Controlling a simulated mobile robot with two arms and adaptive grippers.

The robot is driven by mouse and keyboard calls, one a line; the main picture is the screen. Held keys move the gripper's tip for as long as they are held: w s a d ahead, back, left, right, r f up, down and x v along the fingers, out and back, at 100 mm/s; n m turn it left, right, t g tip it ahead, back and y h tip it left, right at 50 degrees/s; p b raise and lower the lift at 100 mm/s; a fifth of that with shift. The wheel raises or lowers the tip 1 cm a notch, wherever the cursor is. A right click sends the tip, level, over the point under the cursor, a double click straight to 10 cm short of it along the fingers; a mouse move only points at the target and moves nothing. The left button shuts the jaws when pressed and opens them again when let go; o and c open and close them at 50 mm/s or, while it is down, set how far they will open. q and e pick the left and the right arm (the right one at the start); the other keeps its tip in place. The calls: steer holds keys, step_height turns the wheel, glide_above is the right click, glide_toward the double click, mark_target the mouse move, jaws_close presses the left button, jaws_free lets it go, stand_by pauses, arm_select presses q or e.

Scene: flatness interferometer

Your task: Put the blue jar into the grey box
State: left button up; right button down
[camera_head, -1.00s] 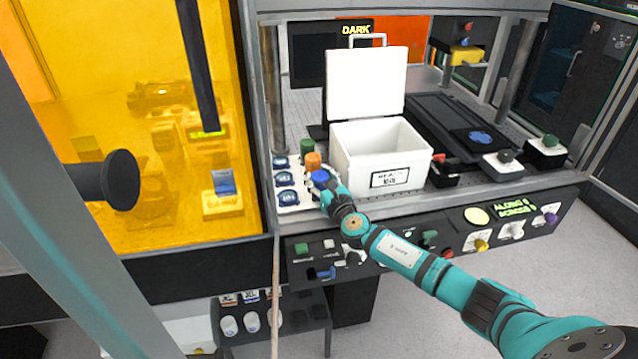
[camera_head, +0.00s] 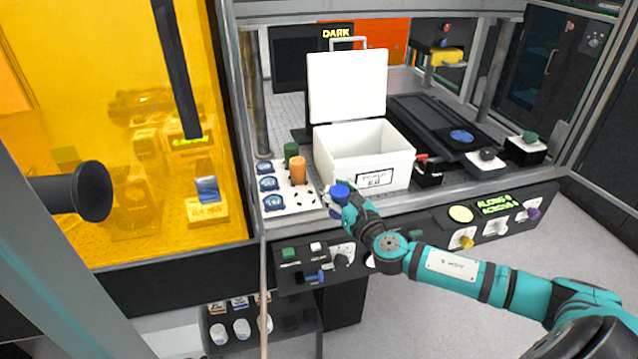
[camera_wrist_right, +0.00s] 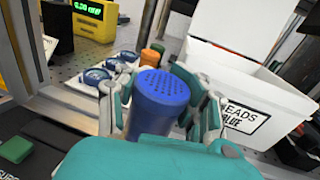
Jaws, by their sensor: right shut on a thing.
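The blue jar (camera_head: 340,188) is held in my right gripper (camera_head: 338,203) in front of the box's lower left corner. In the right wrist view, the fingers (camera_wrist_right: 160,112) are closed around the sides of the jar (camera_wrist_right: 160,98), whose dotted top faces up. The pale grey box (camera_head: 335,160) stands on the bench with its lid (camera_head: 347,85) raised at the back. Its inside looks empty where I can see it. The box (camera_wrist_right: 225,70) is behind and right of the jar in the wrist view. The jar is outside the box. My left gripper is not in view.
An orange jar (camera_head: 298,172) and a green jar (camera_head: 291,152) stand left of the box by a white holder plate (camera_head: 300,198) with blue-marked round items. A dark device with a red part (camera_head: 428,172) sits right of the box. Frame posts (camera_head: 255,110) flank the opening.

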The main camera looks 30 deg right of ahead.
mark_target(347, 198)
steer(key=s, duration=0.3)
steer(key=shift+s+d+r+b, duration=0.15)
steer(key=shift+s+d+b, duration=0.15)
steer(key=s+a+f+n+y, duration=0.15)
steer(key=s+a+f, duration=0.35)
steer(key=s+a, duration=0.55)
steer(key=s+a+r, duration=0.3)
steer(key=s+a, duration=0.4)
steer(key=shift+s+a+r+m, duration=0.25)
steer(key=shift+s+a+m, duration=0.05)
steer(key=shift+s+m, duration=0.15)
steer(key=shift+h, duration=0.25)
